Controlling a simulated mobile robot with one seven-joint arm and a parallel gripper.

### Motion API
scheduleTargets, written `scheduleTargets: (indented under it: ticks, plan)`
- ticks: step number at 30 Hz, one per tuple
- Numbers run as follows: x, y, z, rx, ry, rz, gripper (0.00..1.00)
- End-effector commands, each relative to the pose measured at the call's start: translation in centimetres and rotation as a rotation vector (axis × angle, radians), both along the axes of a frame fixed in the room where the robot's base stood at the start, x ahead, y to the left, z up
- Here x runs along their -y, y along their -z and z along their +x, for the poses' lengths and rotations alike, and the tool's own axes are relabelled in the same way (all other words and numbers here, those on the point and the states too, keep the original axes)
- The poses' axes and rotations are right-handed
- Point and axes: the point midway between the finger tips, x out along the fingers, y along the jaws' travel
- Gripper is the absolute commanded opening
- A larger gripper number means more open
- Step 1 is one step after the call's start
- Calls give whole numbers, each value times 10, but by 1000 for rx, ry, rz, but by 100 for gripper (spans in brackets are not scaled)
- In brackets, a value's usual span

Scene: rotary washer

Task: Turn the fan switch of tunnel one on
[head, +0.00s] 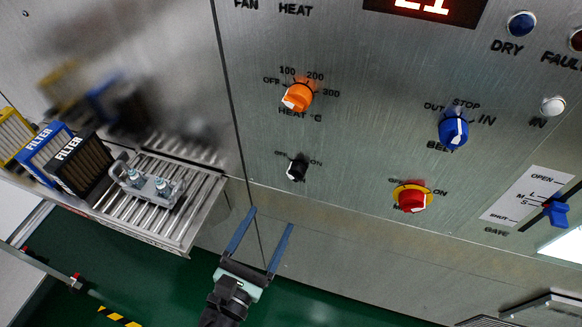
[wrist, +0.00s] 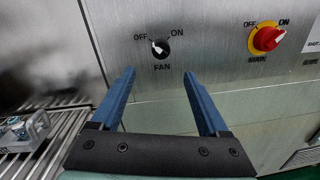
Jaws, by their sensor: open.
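The fan switch (head: 297,169) is a small black knob with a white pointer on the steel panel, between OFF and ON marks. In the wrist view the fan switch (wrist: 160,47) stands above the word FAN, and its pointer tilts to the upper left, towards OFF. My gripper (head: 270,218) is open and empty, with two blue fingers apart. It is below the switch in the head view. In the wrist view the fingers (wrist: 158,78) reach up towards the panel on either side below the switch, apart from it.
The orange heat knob (head: 298,96), blue belt knob (head: 453,130) and red main switch (head: 412,198) are on the same panel. A roller conveyor (head: 205,190) with a metal part (head: 150,187) and filter boxes (head: 78,165) stand at left. The floor below is mostly clear.

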Motion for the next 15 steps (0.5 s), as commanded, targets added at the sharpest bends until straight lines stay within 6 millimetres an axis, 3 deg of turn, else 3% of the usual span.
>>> scheduleTargets:
  ticks: [15]
  plan:
    - [39, -1, 92, 2, 5, 7, 78]
